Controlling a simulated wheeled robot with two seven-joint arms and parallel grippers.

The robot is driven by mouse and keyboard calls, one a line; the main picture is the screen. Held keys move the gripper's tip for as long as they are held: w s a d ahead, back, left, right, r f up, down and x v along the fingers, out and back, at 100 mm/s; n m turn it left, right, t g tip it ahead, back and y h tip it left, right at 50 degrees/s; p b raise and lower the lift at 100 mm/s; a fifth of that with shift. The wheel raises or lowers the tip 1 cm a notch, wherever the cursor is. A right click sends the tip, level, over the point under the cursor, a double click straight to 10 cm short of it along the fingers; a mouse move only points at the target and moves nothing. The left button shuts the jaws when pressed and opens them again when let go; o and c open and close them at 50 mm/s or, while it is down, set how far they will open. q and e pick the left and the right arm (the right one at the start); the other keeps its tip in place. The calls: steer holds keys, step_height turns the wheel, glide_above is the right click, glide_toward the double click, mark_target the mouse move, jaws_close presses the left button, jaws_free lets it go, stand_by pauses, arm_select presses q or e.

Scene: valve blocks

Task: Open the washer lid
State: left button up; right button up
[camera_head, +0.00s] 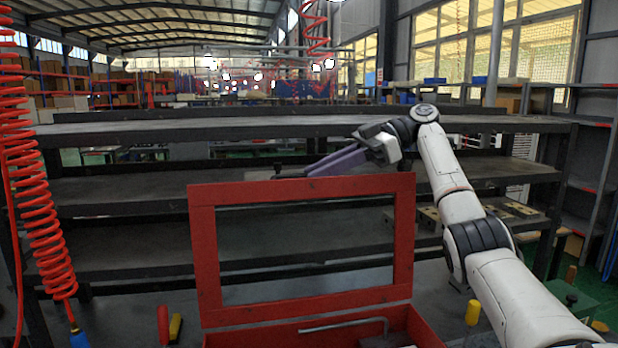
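The washer lid (204,255) is a red frame around a see-through window. It stands raised, close to upright, at the back of an open red box (420,330). Inside the box lies a grey bent rod (345,325). My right gripper (308,171) is above and behind the lid's top edge, with its purple fingers pointing left and down. The lid partly hides the fingertips, so I cannot tell whether they touch it or how far apart they are. My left gripper is not in view.
A dark multi-level shelf (120,190) stands behind the lid. Red and yellow handles (163,325) are left of the box, and a yellow handle (473,312) is on its right. A red coiled hose (40,220) hangs at the left.

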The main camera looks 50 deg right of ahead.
steer(key=shift+v, duration=2.2)
steer(key=shift+f, duration=0.1)
